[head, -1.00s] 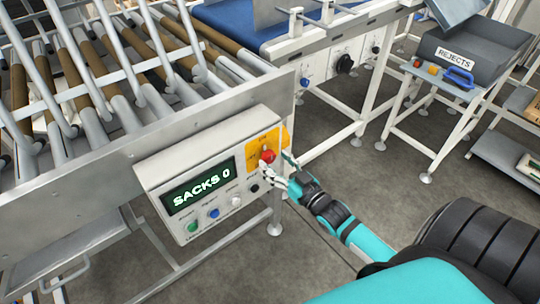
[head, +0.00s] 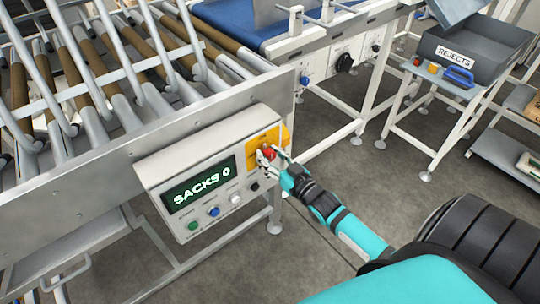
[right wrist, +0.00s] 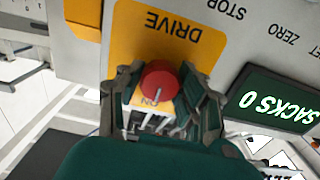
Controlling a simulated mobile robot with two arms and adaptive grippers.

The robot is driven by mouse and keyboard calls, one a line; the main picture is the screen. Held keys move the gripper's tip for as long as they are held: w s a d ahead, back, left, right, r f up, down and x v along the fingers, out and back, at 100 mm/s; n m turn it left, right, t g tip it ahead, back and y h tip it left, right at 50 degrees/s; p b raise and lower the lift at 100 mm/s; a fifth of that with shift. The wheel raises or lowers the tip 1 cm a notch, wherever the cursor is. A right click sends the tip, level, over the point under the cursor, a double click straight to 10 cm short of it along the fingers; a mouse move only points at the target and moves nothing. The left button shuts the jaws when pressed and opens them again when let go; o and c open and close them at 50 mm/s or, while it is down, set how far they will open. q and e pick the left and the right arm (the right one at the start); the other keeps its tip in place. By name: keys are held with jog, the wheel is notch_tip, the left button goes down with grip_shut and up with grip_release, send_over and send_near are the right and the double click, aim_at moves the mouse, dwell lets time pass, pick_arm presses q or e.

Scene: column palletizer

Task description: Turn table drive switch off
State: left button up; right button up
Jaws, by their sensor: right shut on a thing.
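The drive switch is a red round knob (head: 271,153) on a yellow plate at the right end of the control panel. In the right wrist view the knob (right wrist: 160,76) sits below the upside-down word DRIVE, and its pale pointer line points toward the ON label. My right gripper (head: 267,155) is at the knob, with a finger on either side, shut on it. The right wrist view shows both dark fingers (right wrist: 160,84) flanking the knob. My left gripper is in neither view.
The grey panel (head: 172,164) has a SACKS 0 display (head: 200,185) and several buttons below it. A roller conveyor (head: 100,85) lies behind it. A grey REJECTS bin (head: 490,55) stands on a side table at upper right. The floor between is clear.

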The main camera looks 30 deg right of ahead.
jog(key=shift+n, duration=0.3)
jog(key=n+p, duration=0.1)
jog(key=n, duration=0.2)
jog(key=shift+r+n, duration=0.1)
jog(key=shift+n, duration=0.2)
jog(key=n+p, duration=0.1)
jog(key=n, duration=0.8)
jog(key=shift+a, duration=0.1)
jog(key=n, duration=0.2)
jog(key=n+b, duration=0.1)
jog(key=n, duration=0.1)
jog(key=shift+f+n, duration=0.2)
jog(key=shift+n, duration=0.2)
jog(key=o, duration=1.2)
jog(key=shift+s, duration=0.1)
